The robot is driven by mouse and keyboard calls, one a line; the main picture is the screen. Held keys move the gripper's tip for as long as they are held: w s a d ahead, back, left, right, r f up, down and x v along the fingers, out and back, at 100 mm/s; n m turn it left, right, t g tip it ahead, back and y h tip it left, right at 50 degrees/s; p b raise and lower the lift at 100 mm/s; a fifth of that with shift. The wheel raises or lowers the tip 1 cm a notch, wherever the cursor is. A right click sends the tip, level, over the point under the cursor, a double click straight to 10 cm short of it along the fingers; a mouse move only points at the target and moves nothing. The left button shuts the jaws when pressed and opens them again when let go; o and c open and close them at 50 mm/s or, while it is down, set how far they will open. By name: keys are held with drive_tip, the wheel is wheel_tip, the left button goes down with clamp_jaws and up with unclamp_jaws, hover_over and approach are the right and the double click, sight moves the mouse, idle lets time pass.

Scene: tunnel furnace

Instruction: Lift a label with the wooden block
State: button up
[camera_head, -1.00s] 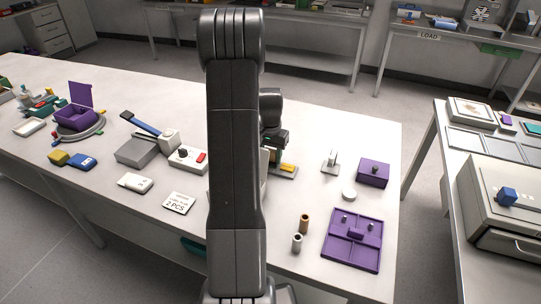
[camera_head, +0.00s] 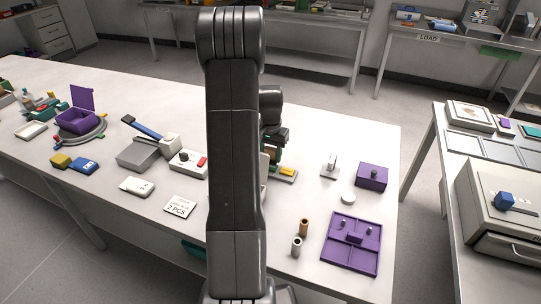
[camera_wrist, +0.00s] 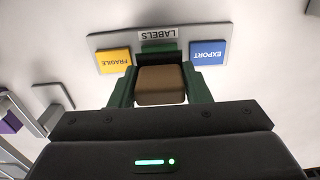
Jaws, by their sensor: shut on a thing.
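My gripper (camera_wrist: 160,88) has green fingers shut on the brown wooden block (camera_wrist: 160,85). The label board (camera_wrist: 105,42), marked LABELS, lies just beyond the block in the wrist view. It holds a yellow FRAGILE label (camera_wrist: 115,61), a green label (camera_wrist: 158,48) in the middle and a blue EXPORT label (camera_wrist: 207,53). The block lines up with the green label and partly hides it; I cannot tell whether they touch. In the head view, my arm hides most of the board, and the yellow label (camera_head: 286,172) shows to its right.
A white stand (camera_head: 330,166), a purple box (camera_head: 372,176), a white disc (camera_head: 348,198) and a purple tray (camera_head: 340,262) stand to the right. Two small cylinders (camera_head: 304,227) (camera_head: 296,247) are in front. A "2 PCS" card (camera_head: 180,206) lies to the left.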

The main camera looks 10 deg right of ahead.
sight(270, 148)
drive_tip(key=shift+r+p, duration=1.1)
drive_tip(key=shift+r, duration=1.1)
